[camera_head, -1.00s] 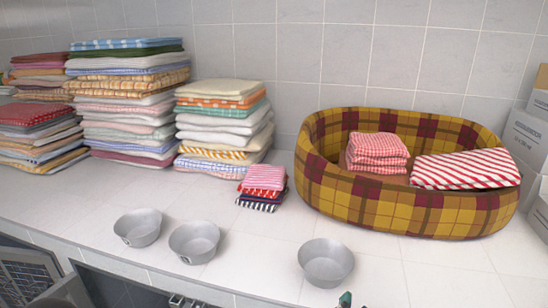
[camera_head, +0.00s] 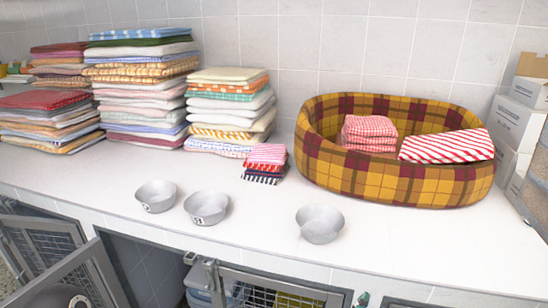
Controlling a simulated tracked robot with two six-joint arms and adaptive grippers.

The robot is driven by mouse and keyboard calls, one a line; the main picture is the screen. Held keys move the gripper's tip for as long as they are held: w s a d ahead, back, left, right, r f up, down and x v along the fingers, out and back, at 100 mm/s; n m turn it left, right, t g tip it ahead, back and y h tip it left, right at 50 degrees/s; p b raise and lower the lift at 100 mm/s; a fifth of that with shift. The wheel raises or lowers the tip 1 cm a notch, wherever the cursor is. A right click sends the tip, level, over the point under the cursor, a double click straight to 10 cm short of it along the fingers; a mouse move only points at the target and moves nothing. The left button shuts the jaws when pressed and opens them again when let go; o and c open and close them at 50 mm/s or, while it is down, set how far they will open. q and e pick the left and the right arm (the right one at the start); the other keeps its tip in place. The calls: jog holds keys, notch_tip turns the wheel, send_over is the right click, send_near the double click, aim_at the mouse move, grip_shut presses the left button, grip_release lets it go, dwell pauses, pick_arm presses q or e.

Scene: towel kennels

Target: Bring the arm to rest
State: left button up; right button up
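Neither of my grippers shows in the head view, and no arm of mine can be made out over the counter. The white counter (camera_head: 110,183) carries towels, bowls and a pet bed. The yellow and maroon plaid pet bed (camera_head: 400,180) stands at the right. In it lie a stack of red-checked folded cloths (camera_head: 369,131) and a red-and-white striped towel (camera_head: 445,146). A small stack of folded cloths (camera_head: 265,162) lies left of the bed.
Three metal bowls (camera_head: 156,196) (camera_head: 206,207) (camera_head: 320,223) stand near the counter's front. Tall towel stacks (camera_head: 142,85) (camera_head: 230,110) (camera_head: 47,120) stand along the back left. White boxes (camera_head: 519,120) are at the right. Below, a mesh kennel door (camera_head: 75,280) stands open at the left.

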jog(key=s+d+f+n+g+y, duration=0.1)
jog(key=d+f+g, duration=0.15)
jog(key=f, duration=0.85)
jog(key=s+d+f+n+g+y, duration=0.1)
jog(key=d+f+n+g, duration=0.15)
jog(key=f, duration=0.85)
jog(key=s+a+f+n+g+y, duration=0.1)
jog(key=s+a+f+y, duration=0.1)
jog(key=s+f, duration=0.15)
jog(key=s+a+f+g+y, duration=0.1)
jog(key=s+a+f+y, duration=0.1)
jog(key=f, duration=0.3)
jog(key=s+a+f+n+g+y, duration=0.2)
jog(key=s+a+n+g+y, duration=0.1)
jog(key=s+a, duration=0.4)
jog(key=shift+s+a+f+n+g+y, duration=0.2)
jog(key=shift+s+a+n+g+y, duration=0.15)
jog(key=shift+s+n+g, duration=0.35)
